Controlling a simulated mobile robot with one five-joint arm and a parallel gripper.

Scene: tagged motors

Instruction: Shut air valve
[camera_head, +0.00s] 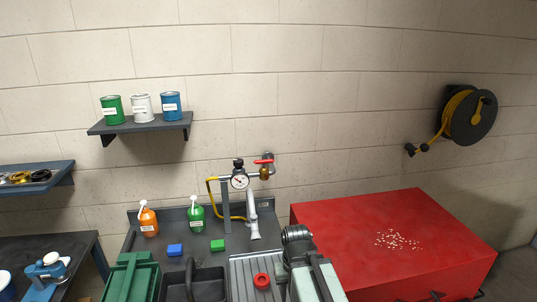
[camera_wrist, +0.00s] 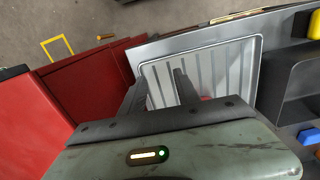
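The air valve (camera_head: 264,173) is a small brass fitting with a red lever handle (camera_head: 263,161) on the back wall, above the bench. The lever looks roughly level. A round white pressure gauge (camera_head: 239,182) with a black top sits left of it, and a yellow hose (camera_head: 211,191) loops down beside it. My gripper (camera_wrist: 160,80) shows in the wrist view with two dark fingers apart and nothing seen between them. It hangs over the ribbed grey tray, away from the valve. The valve is not in the wrist view.
A ribbed tray (camera_head: 242,268) holds a red round part (camera_head: 262,281). Orange (camera_head: 148,221) and green (camera_head: 196,217) bottles, a blue block (camera_head: 175,250) and a green block (camera_head: 217,245) stand on the bench. A red cabinet (camera_head: 350,225) is at right, a paint shelf (camera_head: 140,126) upper left.

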